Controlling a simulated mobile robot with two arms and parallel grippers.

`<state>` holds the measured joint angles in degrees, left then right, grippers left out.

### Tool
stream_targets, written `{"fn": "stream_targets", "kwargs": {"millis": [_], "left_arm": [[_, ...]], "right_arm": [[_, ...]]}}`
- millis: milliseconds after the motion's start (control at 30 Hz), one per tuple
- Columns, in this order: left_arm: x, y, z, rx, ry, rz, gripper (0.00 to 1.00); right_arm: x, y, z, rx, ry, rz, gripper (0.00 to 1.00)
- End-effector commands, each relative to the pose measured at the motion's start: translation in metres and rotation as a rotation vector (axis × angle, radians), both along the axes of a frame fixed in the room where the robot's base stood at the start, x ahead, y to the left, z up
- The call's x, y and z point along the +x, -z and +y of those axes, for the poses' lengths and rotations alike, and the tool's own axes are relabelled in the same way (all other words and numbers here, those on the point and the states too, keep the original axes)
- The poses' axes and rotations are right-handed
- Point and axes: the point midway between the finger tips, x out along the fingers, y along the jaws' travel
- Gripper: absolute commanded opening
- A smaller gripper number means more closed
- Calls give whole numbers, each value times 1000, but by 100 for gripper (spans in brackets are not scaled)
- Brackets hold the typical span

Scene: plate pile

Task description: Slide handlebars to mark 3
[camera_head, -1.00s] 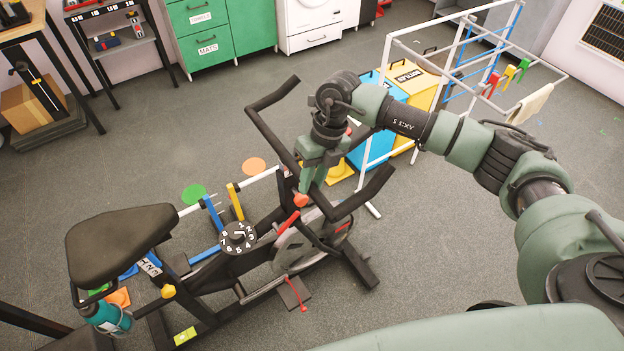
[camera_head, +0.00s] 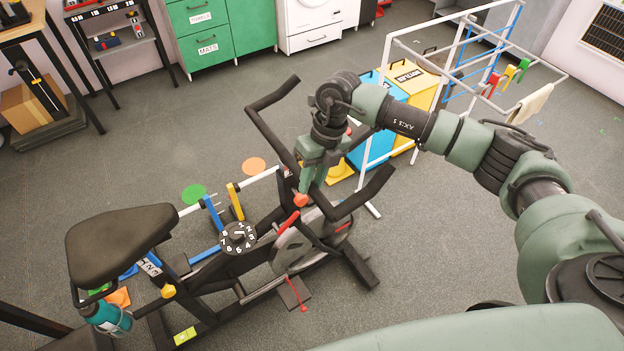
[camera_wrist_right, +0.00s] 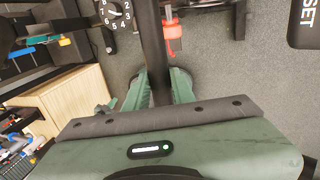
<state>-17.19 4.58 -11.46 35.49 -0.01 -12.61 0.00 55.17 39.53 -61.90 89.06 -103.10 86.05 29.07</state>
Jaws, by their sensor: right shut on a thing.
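The black handlebars (camera_head: 273,128) of the exercise bike rise from its front, with one grip toward the back and the other (camera_head: 366,194) toward the right. My right gripper (camera_head: 309,178) is shut on the middle of the handlebars, just above an orange-red knob (camera_head: 301,200). In the right wrist view a dark bar (camera_wrist_right: 152,45) runs between the fingers of the right gripper (camera_wrist_right: 158,88). A black dial (camera_head: 238,238) with white numbers sits on the bike frame. I cannot make out a position mark at the handlebars; the gripper hides part of the stem. My left gripper is out of view.
The bike's black seat (camera_head: 118,243) is at the left, with a teal bottle (camera_head: 108,317) below it. A white rack (camera_head: 468,62) and blue and yellow bins (camera_head: 424,78) stand behind my right arm. Green drawers (camera_head: 207,42) are at the back.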

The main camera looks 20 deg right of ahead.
Motion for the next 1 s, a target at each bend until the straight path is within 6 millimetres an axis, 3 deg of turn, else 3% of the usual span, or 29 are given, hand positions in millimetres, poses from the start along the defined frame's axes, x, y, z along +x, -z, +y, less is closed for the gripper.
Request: {"fn": "stream_targets", "kwargs": {"millis": [433, 800, 1000], "left_arm": [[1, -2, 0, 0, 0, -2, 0], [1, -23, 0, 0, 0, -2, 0], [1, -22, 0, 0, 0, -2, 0]], "right_arm": [[1, -4, -1, 0, 2, -3, 0], [2, -69, -1, 0, 0, -5, 0], [1, -72, -1, 0, 1, -4, 0]]}}
